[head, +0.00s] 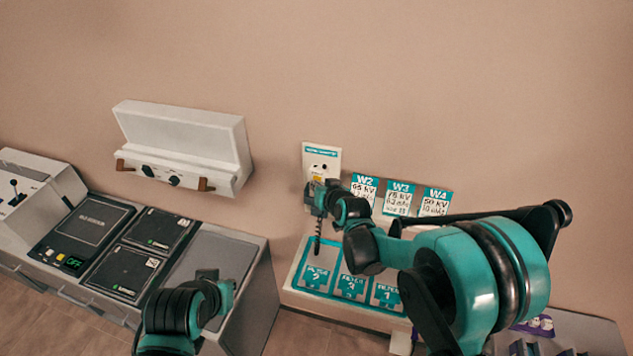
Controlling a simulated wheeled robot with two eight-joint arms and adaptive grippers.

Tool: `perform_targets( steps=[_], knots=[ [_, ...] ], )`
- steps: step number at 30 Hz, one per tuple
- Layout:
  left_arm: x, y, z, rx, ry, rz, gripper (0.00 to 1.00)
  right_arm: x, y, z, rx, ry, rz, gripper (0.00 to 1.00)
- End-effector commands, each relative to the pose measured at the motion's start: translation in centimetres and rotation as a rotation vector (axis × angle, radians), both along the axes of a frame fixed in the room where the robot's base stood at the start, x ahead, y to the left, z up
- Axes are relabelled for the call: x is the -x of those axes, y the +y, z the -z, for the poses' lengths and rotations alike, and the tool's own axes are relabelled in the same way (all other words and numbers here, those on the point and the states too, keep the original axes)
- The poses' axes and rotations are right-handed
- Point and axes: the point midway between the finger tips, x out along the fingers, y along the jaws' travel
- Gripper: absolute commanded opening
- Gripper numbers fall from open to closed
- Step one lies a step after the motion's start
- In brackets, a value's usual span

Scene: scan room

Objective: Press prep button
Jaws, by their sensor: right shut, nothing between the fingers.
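A white wall panel (322,154) with a teal label strip, dark round holes and a small yellow patch hangs on the wall near the middle. My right gripper (316,198) is shut and empty, in front of the panel's lower part and covering some of it. I cannot tell whether it touches the panel. No button marked prep can be read; part of the panel is hidden. A dark coiled cord (317,240) hangs below the gripper. My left gripper (226,294) is low, over the grey counter, its fingers too unclear to judge.
Teal-and-white cards W2 (364,188), W3 (398,197) and W4 (434,202) stand right of the panel. A tray with teal cards (350,287) sits below. A white wall box (180,145) and console (85,225) are left. Bare wall lies above.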

Motion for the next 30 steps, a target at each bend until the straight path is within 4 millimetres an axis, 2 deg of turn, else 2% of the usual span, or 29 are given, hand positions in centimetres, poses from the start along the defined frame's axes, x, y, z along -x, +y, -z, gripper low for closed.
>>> perform_targets(
  steps=[5, 15, 26, 30],
  knots=[
    [0.0, 0.0, 0.0, 0.0, 0.0, 0.0, 0.0, 0.1, 0.1, 0.0, 0.0, -0.001, 0.0, 0.0],
    [0.0, 0.0, 0.3, 0.0, 0.0, 0.0, 0.0, 1.7, 0.6, 0.0, 0.0, 0.0, -0.001, 0.0],
    [0.0, 0.0, 0.3, 0.0, 0.0, 0.0, 0.0, 1.9, 0.7, 0.0, -0.001, 0.0, -0.001, 0.0],
    [0.0, 0.0, 0.5, 0.0, 0.0, 0.0, 0.0, 3.0, 1.1, 0.0, 0.001, -0.001, -0.002, 0.0]
  ],
)
